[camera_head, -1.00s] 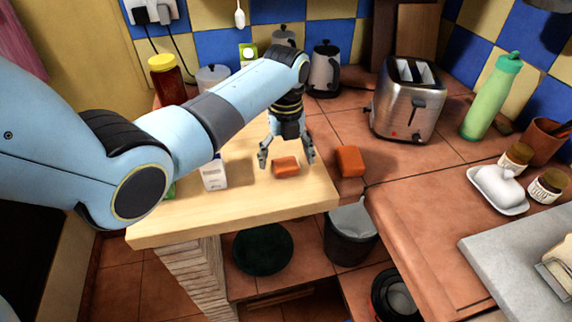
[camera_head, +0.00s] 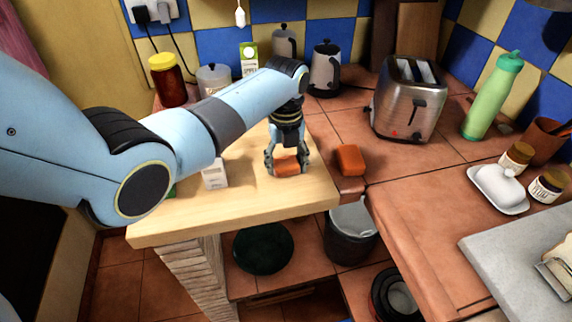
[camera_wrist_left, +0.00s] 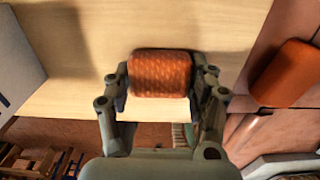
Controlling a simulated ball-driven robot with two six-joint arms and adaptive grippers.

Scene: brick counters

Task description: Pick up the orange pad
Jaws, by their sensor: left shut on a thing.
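An orange pad (camera_head: 288,168) with a textured top lies at the wooden board's right part. My left gripper (camera_head: 287,170) points down over it, with a finger on each side, shut on the pad. In the left wrist view the pad (camera_wrist_left: 161,74) sits between the two fingers (camera_wrist_left: 160,85). I cannot tell whether it is lifted off the wood. A second orange block (camera_head: 350,160) lies on the tiled counter to the right; it also shows in the left wrist view (camera_wrist_left: 286,73). My right gripper is not in view.
The wooden counter top (camera_head: 240,215) is bare in front of the gripper. A white carton (camera_head: 214,175) stands to the left. A toaster (camera_head: 408,100) and a green bottle (camera_head: 492,97) stand at the back right. A bin (camera_head: 351,232) stands below the counter edge.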

